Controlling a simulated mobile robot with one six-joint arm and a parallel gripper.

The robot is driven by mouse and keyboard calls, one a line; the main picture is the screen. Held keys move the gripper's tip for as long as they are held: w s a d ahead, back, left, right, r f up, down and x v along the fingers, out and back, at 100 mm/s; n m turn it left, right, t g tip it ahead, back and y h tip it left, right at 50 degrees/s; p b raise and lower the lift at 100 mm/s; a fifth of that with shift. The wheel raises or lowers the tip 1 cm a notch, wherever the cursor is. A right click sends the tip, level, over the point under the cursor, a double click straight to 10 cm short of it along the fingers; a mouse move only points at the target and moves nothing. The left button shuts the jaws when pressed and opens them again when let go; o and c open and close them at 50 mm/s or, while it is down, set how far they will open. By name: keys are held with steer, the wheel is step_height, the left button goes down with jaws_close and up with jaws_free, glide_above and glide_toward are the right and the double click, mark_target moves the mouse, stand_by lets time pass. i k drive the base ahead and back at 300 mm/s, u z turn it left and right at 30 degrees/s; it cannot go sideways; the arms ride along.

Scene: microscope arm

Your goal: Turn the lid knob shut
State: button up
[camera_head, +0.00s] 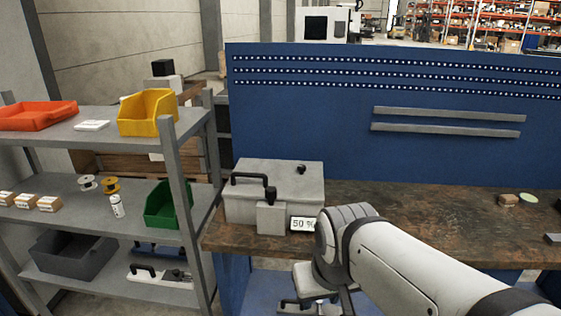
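A grey box with a lid (308,183) stands on the brown workbench at its left end. A small black lid knob (301,169) sits on top of the lid, toward the back right. A black bar handle (248,178) runs along the front left of the lid. The knob's turn position is too small to tell. My gripper (310,306) hangs low at the bottom edge, in front of the bench and below its top, well apart from the box. It is partly cut off and its fingers are unclear.
A grey block (271,218) and a "50 %" display (303,224) are at the box's front. A shelf rack (180,160) with bins stands close left. A blue perforated panel (400,140) rises behind. The bench top (420,212) is mostly clear to the right.

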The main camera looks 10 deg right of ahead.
mark_target(302, 168)
steer(key=z, duration=0.35)
steer(key=i, duration=1.4)
steer(key=z, duration=0.25)
